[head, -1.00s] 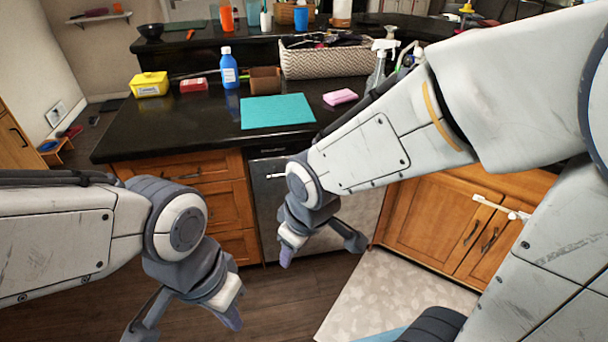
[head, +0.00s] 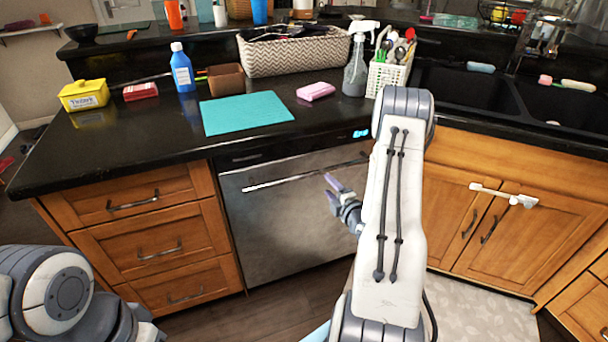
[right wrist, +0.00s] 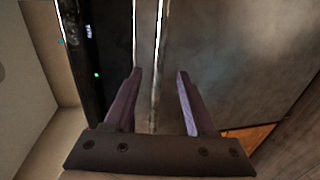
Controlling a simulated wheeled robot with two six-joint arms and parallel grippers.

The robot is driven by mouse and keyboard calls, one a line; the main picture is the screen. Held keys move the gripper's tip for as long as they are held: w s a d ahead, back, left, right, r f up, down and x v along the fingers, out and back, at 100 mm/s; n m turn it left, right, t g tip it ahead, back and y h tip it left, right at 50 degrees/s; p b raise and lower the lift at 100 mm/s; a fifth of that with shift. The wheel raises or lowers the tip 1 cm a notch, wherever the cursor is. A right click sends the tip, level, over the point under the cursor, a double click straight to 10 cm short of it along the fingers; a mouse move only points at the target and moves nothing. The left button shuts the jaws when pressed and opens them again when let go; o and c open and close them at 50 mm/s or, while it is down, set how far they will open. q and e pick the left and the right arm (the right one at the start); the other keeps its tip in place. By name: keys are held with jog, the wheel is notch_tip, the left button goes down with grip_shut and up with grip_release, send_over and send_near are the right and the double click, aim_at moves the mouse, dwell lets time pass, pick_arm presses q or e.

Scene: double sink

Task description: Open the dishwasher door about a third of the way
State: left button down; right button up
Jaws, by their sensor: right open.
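The dishwasher (head: 285,225) has a stainless front with a black control strip on top, and its door looks shut. Its bar handle (head: 290,181) runs across the upper door; the right end is partly hidden by my right arm. My right gripper (head: 333,190) is in front of the door, just below the handle in the head view, open and empty. In the right wrist view, the open fingers (right wrist: 159,73) point at the door, with the bright handle bar (right wrist: 159,40) lined up between them; contact is not visible. My left gripper (head: 145,328) is at the lower left, its fingers cut off.
Wooden drawers (head: 155,245) stand left of the dishwasher and sink cabinet doors (head: 490,225) right. The dark counter (head: 130,150) above holds a teal mat (head: 245,112), a spray bottle (head: 357,65) and a utensil basket (head: 388,75). The floor (head: 215,318) before the dishwasher shows clear.

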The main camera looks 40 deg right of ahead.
aim_at(316, 175)
jog(key=x, duration=1)
jog(key=shift+w, duration=0.15)
jog(key=shift+c, duration=0.3)
grip_shut()
jog(key=shift+a, duration=0.1)
jog(key=shift+a, duration=0.1)
dwell(0.6)
